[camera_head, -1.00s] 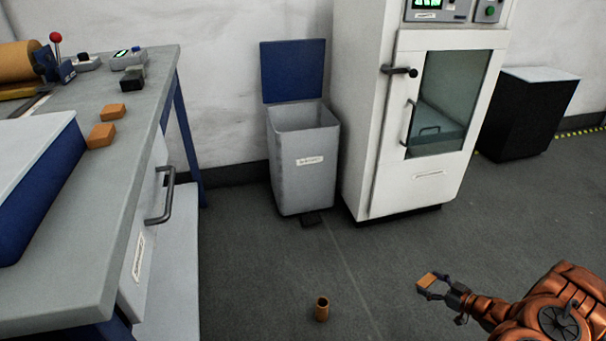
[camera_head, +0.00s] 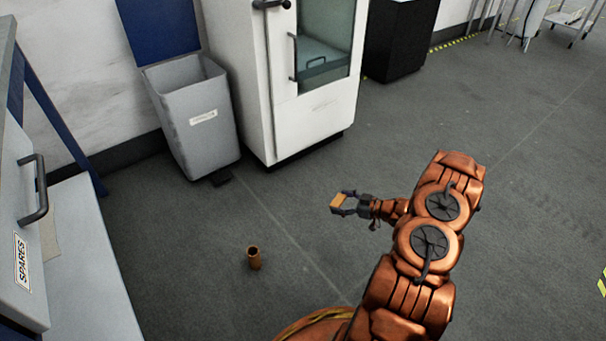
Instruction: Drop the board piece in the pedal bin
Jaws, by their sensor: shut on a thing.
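My gripper (camera_head: 345,203) is right of the middle of the view, shut on an orange-brown board piece (camera_head: 338,202). It holds the piece out over the grey floor, at the end of my copper-coloured arm. The pedal bin (camera_head: 196,122) is a grey open-topped box at the upper left, with a white label on its front. Its blue lid (camera_head: 158,28) stands up at the back, and a dark pedal (camera_head: 221,178) sticks out at its foot. My gripper is apart from the bin, to its right and nearer. The inside bottom of the bin is hidden.
A small copper cylinder (camera_head: 254,258) stands on the floor between my gripper and the drawer unit (camera_head: 15,230) at the left. A white cabinet (camera_head: 310,125) with a glass door stands right of the bin. A black box (camera_head: 398,38) is beyond it. Floor at right is clear.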

